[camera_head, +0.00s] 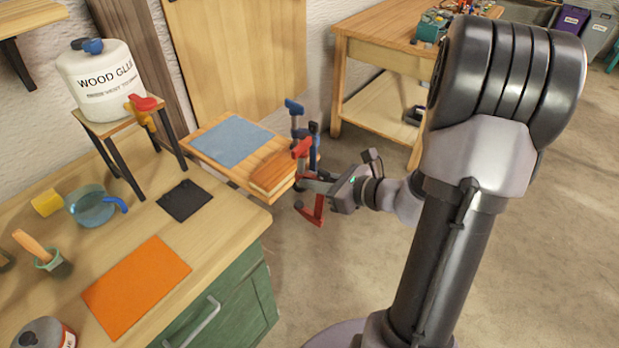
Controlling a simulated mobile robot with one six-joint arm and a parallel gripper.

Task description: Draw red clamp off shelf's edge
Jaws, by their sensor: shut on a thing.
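A red clamp (312,211) is at the right end of the small wooden shelf (204,146), by the shelf's edge. My gripper (318,183) reaches in from the right and is shut on the red clamp. The clamp's red upper part shows above my fingers and its red handle hangs below them. Whether the clamp still touches the shelf I cannot tell. Blue clamps (295,108) stand at the shelf's edge just behind the red one. A wooden block (273,172) lies on the shelf close to the clamp.
A blue cloth (231,140) lies on the shelf. A wood glue jug (98,80) stands on a small stand, with another red clamp (143,104) on its edge. The workbench (213,232) is at left. Open floor (320,270) lies below my gripper.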

